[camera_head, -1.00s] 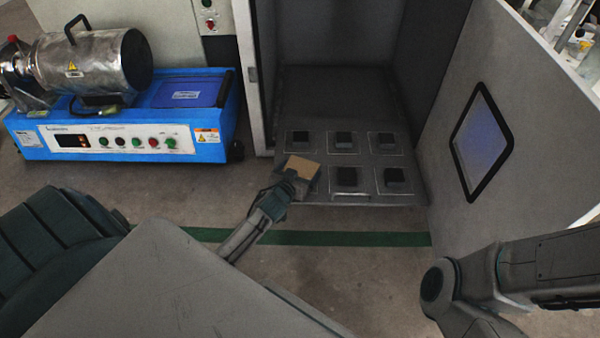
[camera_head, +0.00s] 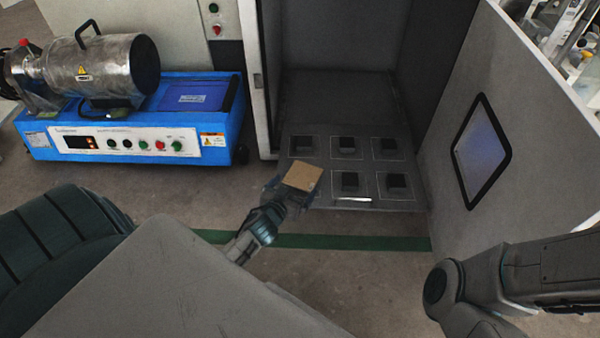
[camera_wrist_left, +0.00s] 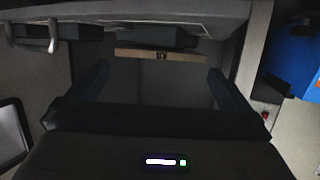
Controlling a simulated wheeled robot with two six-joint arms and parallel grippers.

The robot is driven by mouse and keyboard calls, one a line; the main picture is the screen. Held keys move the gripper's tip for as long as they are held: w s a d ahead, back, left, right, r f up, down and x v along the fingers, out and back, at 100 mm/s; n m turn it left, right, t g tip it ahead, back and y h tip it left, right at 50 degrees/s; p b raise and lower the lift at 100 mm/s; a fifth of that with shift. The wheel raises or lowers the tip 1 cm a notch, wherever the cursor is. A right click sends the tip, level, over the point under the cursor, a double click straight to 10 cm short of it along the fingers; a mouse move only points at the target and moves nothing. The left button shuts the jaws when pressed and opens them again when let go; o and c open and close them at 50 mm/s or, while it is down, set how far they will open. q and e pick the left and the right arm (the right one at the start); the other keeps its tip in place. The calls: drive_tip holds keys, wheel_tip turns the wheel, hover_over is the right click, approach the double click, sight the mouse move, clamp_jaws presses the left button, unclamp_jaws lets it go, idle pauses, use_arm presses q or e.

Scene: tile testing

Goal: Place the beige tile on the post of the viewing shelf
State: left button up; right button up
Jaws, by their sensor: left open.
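The beige tile (camera_head: 302,177) lies flat at the front left of the grey viewing shelf (camera_head: 372,204) and hides the post spot there. In the left wrist view its thin edge (camera_wrist_left: 140,52) shows against a dark block; whether it rests fully on the post is hard to tell. My left gripper (camera_head: 285,192) is at the tile's near side. In the wrist view its two fingers (camera_wrist_left: 160,75) are spread wide, with gaps between them and the tile's ends. Other dark posts (camera_head: 349,182) stand bare. My right gripper is out of view.
A grey door with a dark-framed window (camera_head: 481,150) stands open on the right. A blue machine with a metal cylinder (camera_head: 125,145) sits at the left. A green floor stripe (camera_head: 340,242) runs before the shelf; the floor there is clear.

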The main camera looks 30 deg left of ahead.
use_arm(q)
drive_tip(key=shift+v, duration=2.25)
